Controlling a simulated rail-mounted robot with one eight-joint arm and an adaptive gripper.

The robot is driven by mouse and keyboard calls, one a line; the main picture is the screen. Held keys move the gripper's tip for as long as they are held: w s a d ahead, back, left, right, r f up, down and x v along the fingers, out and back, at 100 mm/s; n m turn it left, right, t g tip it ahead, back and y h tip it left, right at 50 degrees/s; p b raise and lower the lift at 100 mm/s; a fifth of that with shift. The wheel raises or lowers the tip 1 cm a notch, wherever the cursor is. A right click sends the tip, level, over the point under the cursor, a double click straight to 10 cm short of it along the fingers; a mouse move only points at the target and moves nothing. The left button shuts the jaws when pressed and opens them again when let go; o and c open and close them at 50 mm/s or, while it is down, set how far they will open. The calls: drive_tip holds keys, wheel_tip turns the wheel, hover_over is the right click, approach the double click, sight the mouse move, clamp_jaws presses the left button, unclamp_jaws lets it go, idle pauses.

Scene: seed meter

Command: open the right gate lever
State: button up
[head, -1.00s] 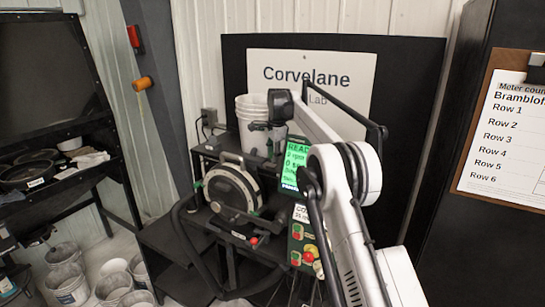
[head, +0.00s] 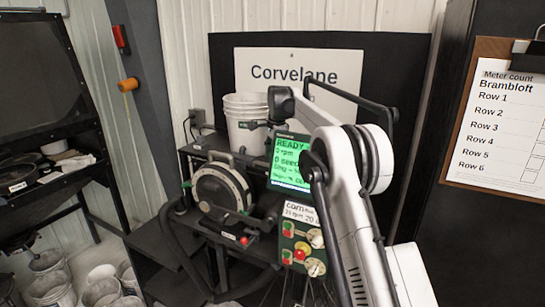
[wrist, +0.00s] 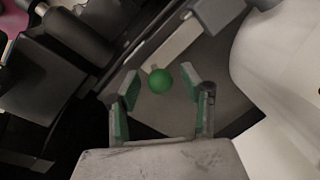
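The seed meter (head: 221,192) is a round pale-faced unit on a dark stand in the head view. In the wrist view, a green ball knob (wrist: 160,81) appears between the fingertips of my gripper (wrist: 160,95), beside a pale bar. The green-padded fingers are apart, with gaps to the knob on both sides. I cannot tell how deep the knob is between them, or which lever it belongs to.
A lit green screen (head: 291,160) and a button panel (head: 303,240) stand right of the meter, close to my arm. White buckets (head: 245,115) stand behind. A clipboard (head: 498,125) hangs at right. More buckets (head: 50,285) stand on the floor at left.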

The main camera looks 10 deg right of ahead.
wheel_tip(320, 180, up, 12)
drive_tip(key=s, duration=0.2)
drive_tip(key=shift+d, duration=0.3)
drive_tip(key=shift+s+f, duration=0.1)
drive_tip(key=shift+f, duration=0.05)
idle(0.3)
